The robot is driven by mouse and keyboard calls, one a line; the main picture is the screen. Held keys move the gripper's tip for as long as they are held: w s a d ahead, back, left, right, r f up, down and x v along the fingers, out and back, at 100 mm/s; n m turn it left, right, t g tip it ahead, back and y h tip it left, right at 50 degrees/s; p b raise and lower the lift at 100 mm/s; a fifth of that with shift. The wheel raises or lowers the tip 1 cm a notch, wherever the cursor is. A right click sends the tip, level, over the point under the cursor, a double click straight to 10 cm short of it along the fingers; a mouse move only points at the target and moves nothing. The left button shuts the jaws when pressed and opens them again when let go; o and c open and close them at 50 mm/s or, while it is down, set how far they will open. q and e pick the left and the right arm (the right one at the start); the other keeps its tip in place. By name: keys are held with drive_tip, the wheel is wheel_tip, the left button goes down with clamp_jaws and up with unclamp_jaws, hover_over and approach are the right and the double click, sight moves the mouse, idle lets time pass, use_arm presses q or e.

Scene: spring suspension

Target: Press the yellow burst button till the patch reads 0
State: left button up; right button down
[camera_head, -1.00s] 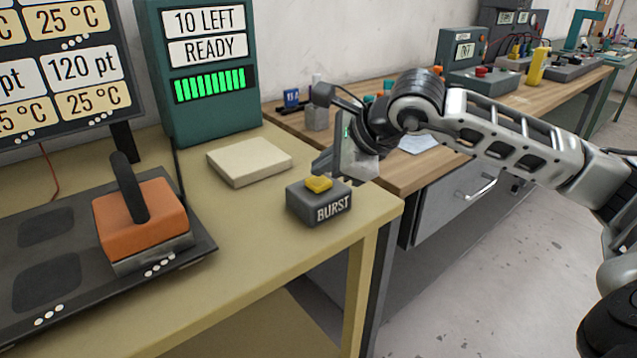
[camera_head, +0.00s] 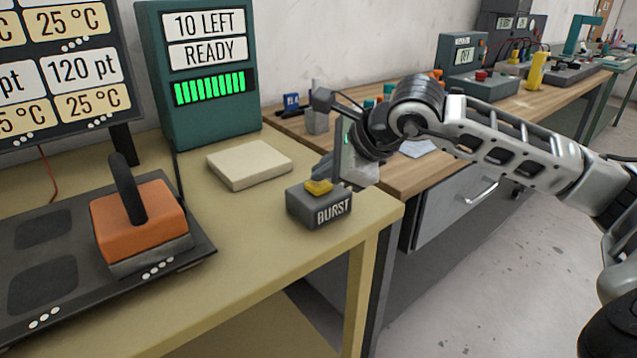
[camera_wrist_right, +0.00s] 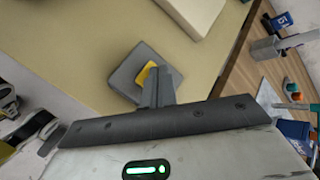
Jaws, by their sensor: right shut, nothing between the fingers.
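The grey box marked BURST (camera_head: 320,206) sits near the right edge of the tan table, with a yellow button (camera_head: 318,187) on its top. The teal display (camera_head: 199,75) behind reads "10 LEFT" and "READY" above a row of green bars. My right gripper (camera_head: 335,172) is shut and empty, just behind and beside the yellow button. In the right wrist view the fingers (camera_wrist_right: 158,84) overlap part of the yellow button (camera_wrist_right: 146,74); I cannot tell whether they touch it. My left gripper is not in view.
A cream pad (camera_head: 249,164) lies left of the button box. An orange block with a dark handle (camera_head: 140,222) stands on a black plate at the left. A wooden bench (camera_head: 405,172) with devices stands behind my right arm.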

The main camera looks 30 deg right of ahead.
sight(325, 185)
drive_tip(key=shift+f+b, duration=0.3)
drive_tip(key=shift+r, duration=0.15)
idle(0.5)
drive_tip(key=shift+r+p, duration=0.55)
drive_tip(key=shift+r, duration=0.25)
drive_tip(key=shift+r+p, duration=1.8)
drive_tip(key=shift+r, duration=0.8)
drive_tip(key=shift+f, duration=0.1)
